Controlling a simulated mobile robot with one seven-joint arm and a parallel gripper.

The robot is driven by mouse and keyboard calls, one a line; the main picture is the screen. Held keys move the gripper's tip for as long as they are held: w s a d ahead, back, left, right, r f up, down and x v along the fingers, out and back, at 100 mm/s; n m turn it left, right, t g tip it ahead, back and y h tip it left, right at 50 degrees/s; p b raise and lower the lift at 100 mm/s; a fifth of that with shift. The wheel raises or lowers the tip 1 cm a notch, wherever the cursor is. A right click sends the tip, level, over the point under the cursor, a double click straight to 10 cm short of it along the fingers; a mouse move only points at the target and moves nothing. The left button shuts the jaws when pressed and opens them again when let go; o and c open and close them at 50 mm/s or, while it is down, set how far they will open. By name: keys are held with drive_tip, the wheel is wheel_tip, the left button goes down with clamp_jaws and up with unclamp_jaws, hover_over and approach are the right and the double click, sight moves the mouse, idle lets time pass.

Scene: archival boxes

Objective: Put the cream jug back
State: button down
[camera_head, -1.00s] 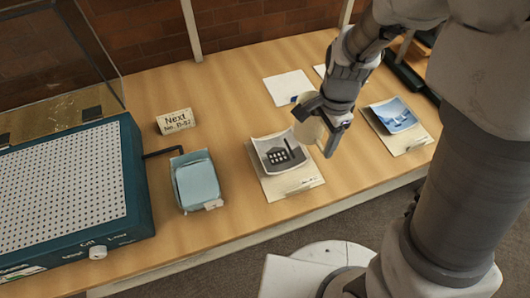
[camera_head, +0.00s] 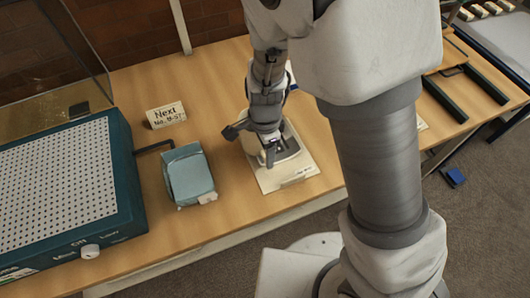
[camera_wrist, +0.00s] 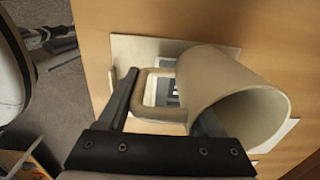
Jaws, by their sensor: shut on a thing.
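The cream jug (camera_wrist: 225,90) lies large in the wrist view, its round mouth towards the lower right and its looped handle (camera_wrist: 150,84) to the left. My gripper (camera_wrist: 168,112) is shut on the jug, its fingers at the handle and the body. In the head view my gripper (camera_head: 268,150) is over the photograph on a cream folder (camera_head: 290,178), and my wrist hides most of the jug. I cannot tell whether the jug touches what is under it.
A blue-grey box (camera_head: 189,176) stands left of the folder, with a card reading "Next" (camera_head: 165,115) behind it. A teal perforated-top unit (camera_head: 60,190) fills the left end. Bare tabletop (camera_head: 218,85) lies at the back. A small blue thing (camera_head: 454,177) is on the floor.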

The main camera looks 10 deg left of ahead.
drive_tip(key=shift+f, duration=1)
drive_tip(key=shift+f, duration=0.2)
drive_tip(key=shift+c, duration=0.2)
unclamp_jaws()
drive_tip(key=shift+r, duration=0.1)
